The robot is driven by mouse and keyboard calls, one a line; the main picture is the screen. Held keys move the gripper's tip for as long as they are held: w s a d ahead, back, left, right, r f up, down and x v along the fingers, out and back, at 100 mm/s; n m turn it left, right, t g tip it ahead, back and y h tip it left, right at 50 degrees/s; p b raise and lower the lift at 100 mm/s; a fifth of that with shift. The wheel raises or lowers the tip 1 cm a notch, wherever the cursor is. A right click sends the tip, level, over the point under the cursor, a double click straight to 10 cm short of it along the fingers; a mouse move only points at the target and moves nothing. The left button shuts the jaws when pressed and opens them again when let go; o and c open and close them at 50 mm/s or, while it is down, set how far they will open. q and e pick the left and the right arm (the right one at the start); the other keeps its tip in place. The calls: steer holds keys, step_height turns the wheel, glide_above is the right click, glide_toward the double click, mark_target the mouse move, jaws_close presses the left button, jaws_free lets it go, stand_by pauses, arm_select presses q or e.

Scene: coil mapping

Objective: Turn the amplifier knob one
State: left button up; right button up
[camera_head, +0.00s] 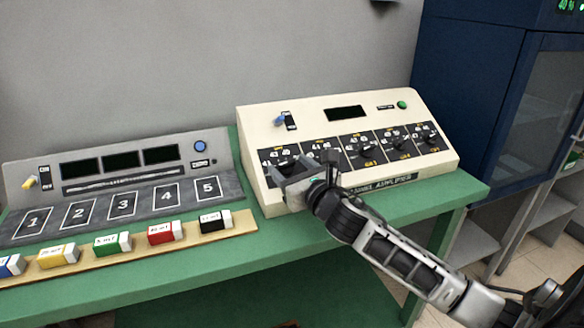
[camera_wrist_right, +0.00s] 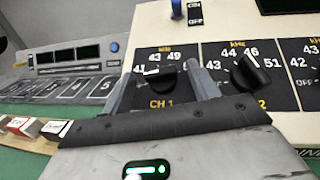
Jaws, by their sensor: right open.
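The cream amplifier (camera_head: 300,118) stands on the green table with a row of black knobs on black dial panels. The channel 1 knob (camera_wrist_right: 164,73) is black, at the far left of the row; in the head view my gripper partly hides it. My right gripper (camera_head: 292,171) is open at the channel 1 panel. In the right wrist view its two fingers (camera_wrist_right: 162,85) stand on either side of the channel 1 knob, with gaps visible. I cannot tell whether the fingertips reach its depth. The channel 2 knob (camera_wrist_right: 249,74) is just right of the right finger. My left gripper is not in view.
A grey console (camera_head: 110,160) with numbered slots 1 to 5 stands to the left. Several coloured blocks lie on a wooden strip (camera_head: 240,222) before it. A blue cabinet (camera_head: 465,75) stands behind right. The green table (camera_head: 290,240) is clear in front.

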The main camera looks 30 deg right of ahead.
steer(key=c, duration=1)
steer(key=m+h, duration=0.1)
steer(key=m, duration=0.1)
steer(key=m+g+h, duration=0.1)
steer(key=h, duration=0.1)
steer(key=a+m+h+p, duration=0.1)
steer(key=m+h, duration=0.1)
steer(key=shift+w+m, duration=0.1)
steer(key=shift+m, duration=0.2)
steer(key=shift+w+a+m+g+h+p, duration=0.15)
steer(key=shift+m+g+h+p, duration=0.55)
steer(key=shift+m+g+h, duration=1.25)
steer(key=shift+m+t+h, duration=0.25)
steer(key=shift+m, duration=0.4)
steer(key=o, duration=1)
